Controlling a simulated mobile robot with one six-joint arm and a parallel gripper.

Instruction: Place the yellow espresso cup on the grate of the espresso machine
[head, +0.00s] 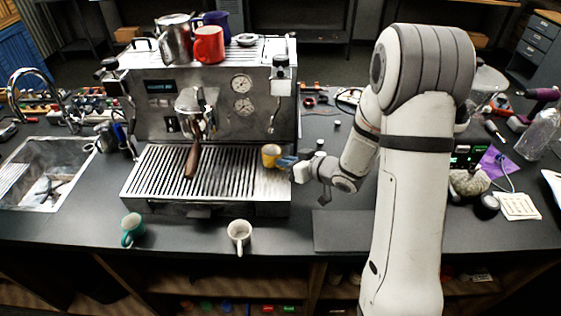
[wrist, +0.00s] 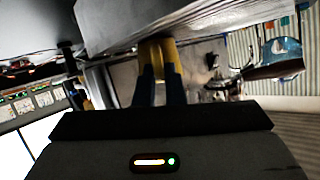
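The yellow espresso cup (head: 270,155) is at the right end of the espresso machine's (head: 215,100) slatted grate (head: 235,180). I cannot tell whether its base touches the grate. My gripper (head: 284,162) reaches in from the right, its blue fingers at the cup's right side. In the wrist view, the yellow cup (wrist: 161,52) shows between the two fingertips (wrist: 159,75), which are closed on it. Much of the cup is hidden by the fingers there. The portafilter (head: 193,155) with its brown handle hangs over the grate, left of the cup.
A teal cup (head: 132,229) and a white cup (head: 239,233) stand on the counter in front. A sink (head: 45,170) is at left. The grate's middle is bare.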

